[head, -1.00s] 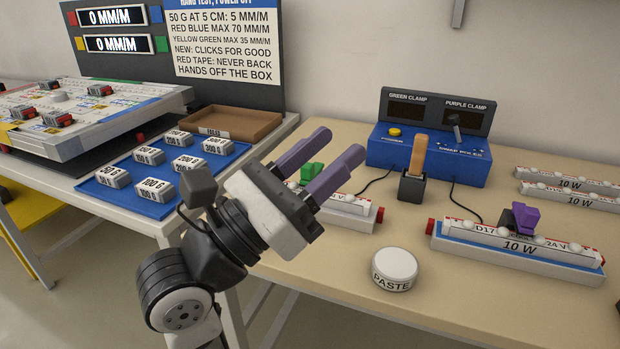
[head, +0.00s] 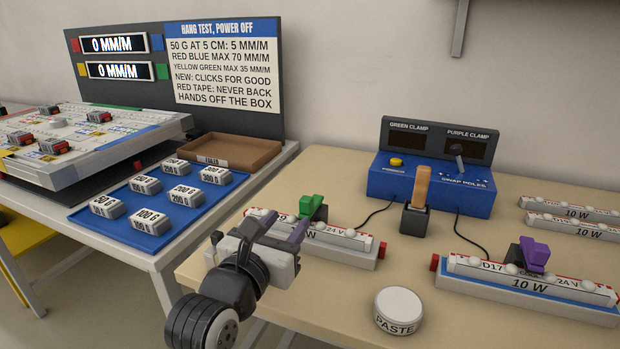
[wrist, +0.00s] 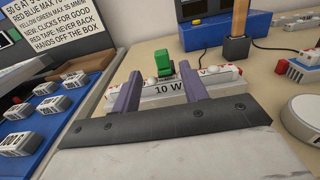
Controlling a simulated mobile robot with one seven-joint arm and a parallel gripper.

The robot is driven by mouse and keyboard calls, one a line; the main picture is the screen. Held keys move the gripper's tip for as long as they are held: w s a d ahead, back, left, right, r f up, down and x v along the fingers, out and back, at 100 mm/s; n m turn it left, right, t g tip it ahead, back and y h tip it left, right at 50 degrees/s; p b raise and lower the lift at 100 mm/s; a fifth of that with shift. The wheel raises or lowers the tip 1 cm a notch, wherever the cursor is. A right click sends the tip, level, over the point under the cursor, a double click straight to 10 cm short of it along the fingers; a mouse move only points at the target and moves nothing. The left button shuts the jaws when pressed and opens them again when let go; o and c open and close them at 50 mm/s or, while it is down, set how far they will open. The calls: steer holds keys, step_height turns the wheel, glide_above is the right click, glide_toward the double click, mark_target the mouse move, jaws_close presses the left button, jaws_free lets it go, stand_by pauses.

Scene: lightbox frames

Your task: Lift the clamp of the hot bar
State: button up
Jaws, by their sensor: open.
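Two white "10 W" bars lie on the beige bench. The left bar (head: 340,246) carries a green clamp (head: 312,207). The right bar (head: 500,277), on a blue strip, carries a purple clamp (head: 533,254). The frames do not show which bar is hot; the display windows under "GREEN CLAMP" and "PURPLE CLAMP" look dark. My gripper (head: 274,229) is open and empty, its purple-grey fingers pointing toward the left bar and partly covering it. In the wrist view the green clamp (wrist: 162,63) stands beyond the fingertips, between them and apart from them.
A blue control box (head: 430,184) stands behind the bars. A wooden handle (head: 421,187) stands upright in a dark holder between them. A paste tub (head: 398,310) stands in front. Cables run from the box. Spare bars (head: 570,209) lie far right. A weight tray (head: 150,236) is left.

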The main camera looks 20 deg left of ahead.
mark_target(312, 201)
steer(key=w, duration=0.7)
steer(key=w+p, duration=0.1)
steer(key=w, duration=0.3)
steer(key=shift+w+d, duration=0.2)
steer(key=shift+d, duration=0.05)
jaws_close()
